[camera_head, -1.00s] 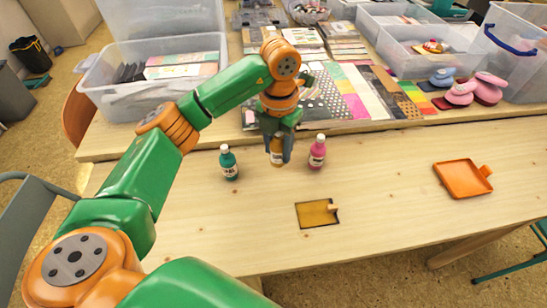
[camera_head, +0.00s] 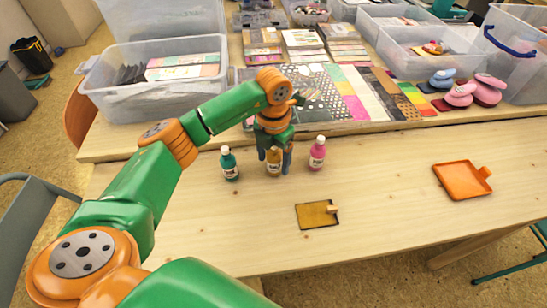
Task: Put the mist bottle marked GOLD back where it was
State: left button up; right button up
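The gold mist bottle (camera_head: 274,168) stands upright on the wooden table between a teal bottle (camera_head: 229,165) on its left and a pink bottle (camera_head: 317,154) on its right. Its label faces me; its top is partly hidden by my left gripper. My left gripper (camera_head: 275,156) comes down from above behind the bottle, with one finger showing on each side. The fingers look spread, with the bottle standing between them. My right gripper is not in view.
An orange tray (camera_head: 462,180) lies at the right. Papers, pink and blue stampers (camera_head: 460,94) and clear bins (camera_head: 155,80) fill the raised back shelf.

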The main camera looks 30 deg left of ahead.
pick_arm(q)
jog(key=shift+r, duration=0.2)
notch_tip(320, 180, up, 12)
jog(key=shift+p, duration=0.6)
